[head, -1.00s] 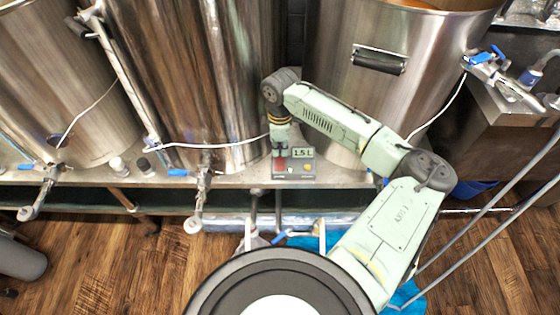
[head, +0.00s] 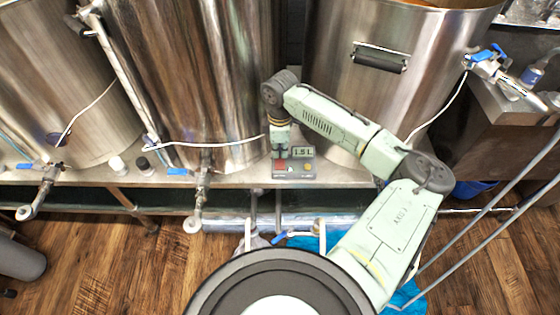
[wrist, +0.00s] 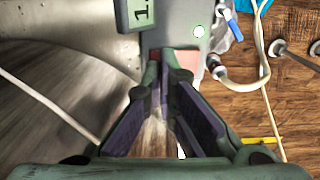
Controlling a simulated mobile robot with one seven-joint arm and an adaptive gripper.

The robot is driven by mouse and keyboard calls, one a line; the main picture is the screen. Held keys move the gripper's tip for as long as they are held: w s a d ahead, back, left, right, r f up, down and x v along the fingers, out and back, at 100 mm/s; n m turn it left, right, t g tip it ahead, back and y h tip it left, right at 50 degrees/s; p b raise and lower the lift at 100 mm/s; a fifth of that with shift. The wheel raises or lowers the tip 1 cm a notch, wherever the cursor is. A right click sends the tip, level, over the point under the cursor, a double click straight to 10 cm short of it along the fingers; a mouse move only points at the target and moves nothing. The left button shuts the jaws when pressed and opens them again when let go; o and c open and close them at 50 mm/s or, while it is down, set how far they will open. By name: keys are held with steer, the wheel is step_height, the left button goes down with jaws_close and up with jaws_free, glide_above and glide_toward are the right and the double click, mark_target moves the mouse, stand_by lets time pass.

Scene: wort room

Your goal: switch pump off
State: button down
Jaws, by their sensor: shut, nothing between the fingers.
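The pump's control box (head: 296,174) is a small grey unit with a "1.5 L" display (head: 303,152), standing on the metal shelf between the two larger vats. A red button (head: 280,164) is at its left, and a small orange spot (head: 308,167) at its right. My gripper (head: 280,153) points down at the red button. In the wrist view my gripper (wrist: 167,72) is shut and empty, its fingertips at the red button (wrist: 187,58) and partly hiding it. I cannot tell whether they touch it. The display (wrist: 143,14) shows at the top.
Steel vats (head: 355,85) stand close behind and beside the box. A blue-handled valve (head: 202,178) sticks out to its left, and a white cable (head: 205,144) hangs across the vat. A wooden floor (head: 90,265) lies in front of the shelf.

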mark_target(280, 157)
steer(key=shift+f, duration=0.6)
steer(key=shift+r, duration=0.1)
step_height(280, 157, up, 6)
steer(key=p, duration=0.4)
stand_by(0.4)
